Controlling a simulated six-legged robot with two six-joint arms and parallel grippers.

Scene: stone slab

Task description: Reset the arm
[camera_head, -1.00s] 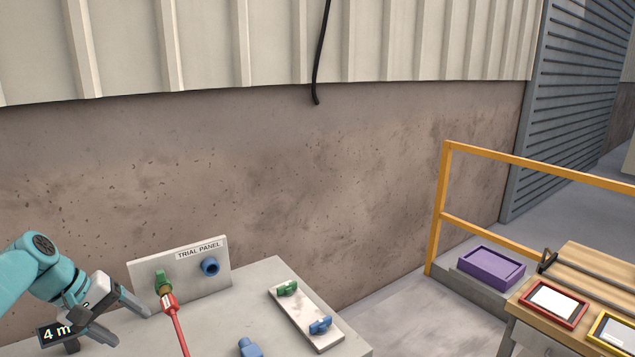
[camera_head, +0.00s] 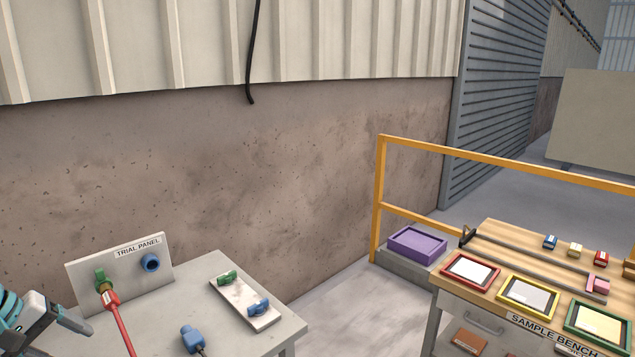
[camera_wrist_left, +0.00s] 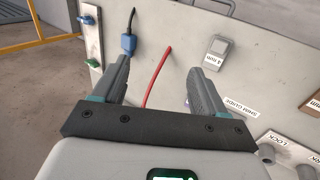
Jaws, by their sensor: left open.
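My left gripper (camera_head: 68,322) is at the left edge of the head view, partly cut off. In the left wrist view its two fingers (camera_wrist_left: 160,82) are spread apart with nothing between them, above the grey slab (camera_wrist_left: 262,75). A red cable (camera_wrist_left: 157,80) shows beyond the gap. In the head view the red cable's plug (camera_head: 109,297) is at the green socket (camera_head: 101,279) on the trial panel (camera_head: 125,268). My right gripper is in neither view.
A blue plug (camera_head: 192,339) lies on the slab (camera_head: 215,318) near a plate (camera_head: 245,303) with green and blue fittings. A grey 4 mm block (camera_wrist_left: 217,51) lies near the right finger. A yellow rail (camera_head: 378,200), purple tray (camera_head: 416,243) and sample bench (camera_head: 487,229) stand at right.

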